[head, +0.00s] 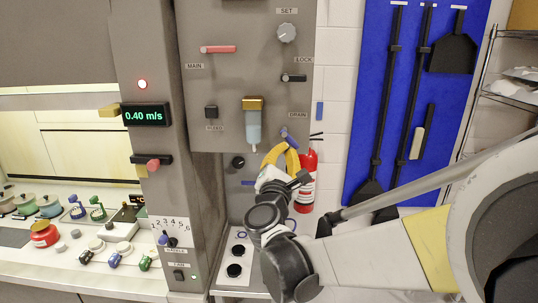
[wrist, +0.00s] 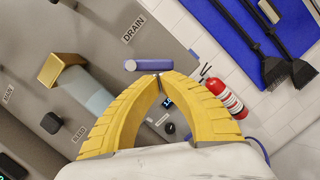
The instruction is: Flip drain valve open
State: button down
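The drain valve has a short blue-purple handle (head: 289,136) on the grey panel, at the lower right under the DRAIN label. My gripper (head: 287,149) has yellow fingers and is just below the handle in the head view. In the wrist view the fingertips (wrist: 162,77) meet, with nothing seen between them. Whether they touch the handle cannot be told.
A filter with a gold cap and clear bowl (head: 253,122) hangs left of the valve. A red fire extinguisher (head: 306,182) stands close on the right. A red MAIN lever (head: 218,49), a LOCK lever (head: 293,78) and a black BLEED knob (head: 211,112) share the panel.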

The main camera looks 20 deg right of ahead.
jog(key=shift+s+d+r+n+t+y+b, duration=0.15)
jog(key=shift+d+n+t+y, duration=0.15)
jog(key=shift+n, duration=0.95)
jog(key=shift+s+d+r+n+t+y+b, duration=0.2)
jog(key=shift+d+n, duration=0.25)
jog(key=shift+n, duration=0.85)
jog(key=shift+d+r+n+t+y+b, duration=0.2)
jog(key=shift+d+n+y, duration=0.15)
jog(key=shift+n, duration=0.9)
jog(key=shift+f, duration=0.1)
